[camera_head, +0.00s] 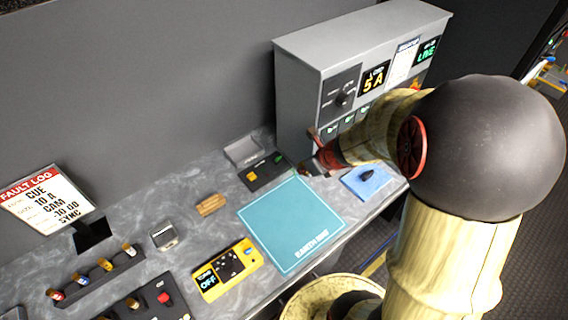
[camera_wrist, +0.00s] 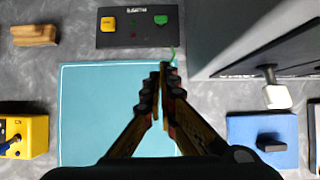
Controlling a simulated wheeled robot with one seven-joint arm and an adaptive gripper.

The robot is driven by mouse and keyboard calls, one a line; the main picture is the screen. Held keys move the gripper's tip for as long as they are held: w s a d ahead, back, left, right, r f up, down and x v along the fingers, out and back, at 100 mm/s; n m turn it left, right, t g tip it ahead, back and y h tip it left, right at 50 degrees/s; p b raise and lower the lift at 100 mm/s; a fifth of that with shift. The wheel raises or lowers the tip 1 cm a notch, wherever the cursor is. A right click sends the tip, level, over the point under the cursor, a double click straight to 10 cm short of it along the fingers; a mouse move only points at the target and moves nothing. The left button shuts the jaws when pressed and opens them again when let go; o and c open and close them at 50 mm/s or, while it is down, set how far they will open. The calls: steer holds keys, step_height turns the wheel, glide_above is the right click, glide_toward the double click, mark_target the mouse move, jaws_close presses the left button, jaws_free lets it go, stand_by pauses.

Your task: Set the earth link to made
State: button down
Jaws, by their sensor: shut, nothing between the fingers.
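My gripper (camera_wrist: 162,72) is shut and empty, with its fingertips over the far edge of the teal mat (camera_wrist: 85,100). In the head view my gripper (camera_head: 306,168) is by the mat's upper right corner. The mat (camera_head: 270,235) has white lettering that seems to read "EARTH MAT". A small black panel (camera_wrist: 137,38) with a yellow block (camera_wrist: 108,24) and a green block (camera_wrist: 161,20) lies just beyond the fingertips; its label is too small to read. A thin green lead (camera_wrist: 175,52) shows beside the fingertips. I cannot tell which part is the earth link.
A grey cabinet (camera_head: 330,48) stands to the right, with a white-tipped lever (camera_wrist: 276,95) jutting from it. A blue pad (camera_head: 360,187) with a black piece lies below it. A yellow meter (camera_head: 228,270) and a wooden block (camera_head: 211,204) lie left of the gripper.

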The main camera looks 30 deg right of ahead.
mark_target(278, 160)
stand_by(0.4)
steer(key=b+x, duration=0.5)
steer(key=x, duration=0.5)
steer(key=shift+f, duration=0.3)
steer(key=shift+w+a+r+p, duration=0.15)
steer(key=shift+w+r, duration=0.2)
steer(key=shift+w, duration=0.25)
steer(key=shift+w+a+r+p, duration=0.15)
steer(key=shift+w+r, duration=0.2)
steer(key=shift+w, duration=0.25)
steer(key=shift+w+r, duration=0.25)
steer(key=shift+w, duration=0.45)
steer(key=shift+a+r+p, duration=0.1)
steer(key=shift+r+p, duration=0.15)
steer(key=shift+p, duration=0.7)
steer(key=shift+w+r+p, duration=0.1)
steer(key=shift+p, duration=0.4)
steer(key=shift+g, duration=0.3)
steer(key=shift+p, duration=0.85)
